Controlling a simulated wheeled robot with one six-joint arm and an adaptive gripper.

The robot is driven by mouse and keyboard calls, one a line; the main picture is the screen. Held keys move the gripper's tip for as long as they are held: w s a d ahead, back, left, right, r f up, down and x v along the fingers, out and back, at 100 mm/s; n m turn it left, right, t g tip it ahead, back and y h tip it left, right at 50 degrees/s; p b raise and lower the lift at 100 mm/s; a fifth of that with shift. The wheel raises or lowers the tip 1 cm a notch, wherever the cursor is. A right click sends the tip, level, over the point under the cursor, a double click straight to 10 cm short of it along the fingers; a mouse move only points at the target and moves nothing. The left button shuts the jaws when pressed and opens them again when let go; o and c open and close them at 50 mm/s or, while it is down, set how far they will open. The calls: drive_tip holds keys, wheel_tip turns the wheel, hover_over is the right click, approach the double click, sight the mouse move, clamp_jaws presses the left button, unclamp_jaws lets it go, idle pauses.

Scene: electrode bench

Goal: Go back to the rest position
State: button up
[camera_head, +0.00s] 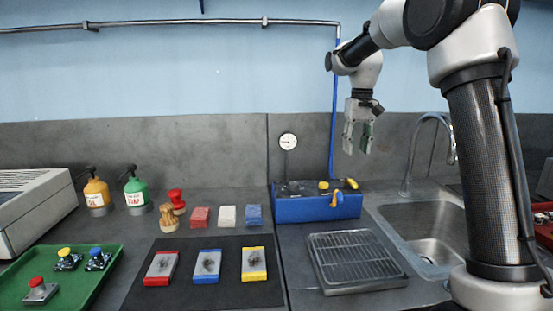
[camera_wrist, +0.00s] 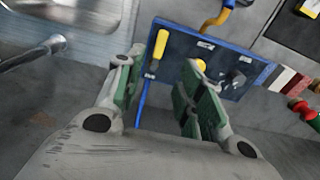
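My gripper (camera_head: 358,137) hangs from my arm above the back of the bench, over the blue box with the yellow handles, fingers pointing down. In the wrist view my gripper (camera_wrist: 158,92) shows its two green-padded fingers spread apart with nothing between them. Past the fingertips lie the blue box (camera_wrist: 190,50) and a blue pipe (camera_wrist: 143,104). The fingers touch nothing that I can see.
A blue box (camera_head: 300,209), a wire-rack tray (camera_head: 355,262) and a sink (camera_head: 428,240) are on the right. A dark mat (camera_head: 215,295) bears several colour-edged plates. Several blocks, two pump bottles and a green tray (camera_head: 85,290) stand left. A gauge (camera_head: 288,141) is behind.

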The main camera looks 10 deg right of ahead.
drive_tip(key=s+d+f+t, duration=0.1)
drive_tip(key=s+t, duration=0.1)
drive_tip(key=s, duration=1.6)
drive_tip(key=s+d+f+t, duration=0.1)
drive_tip(key=s+d+t, duration=0.1)
drive_tip(key=s, duration=1.6)
drive_tip(key=shift+f, duration=0.15)
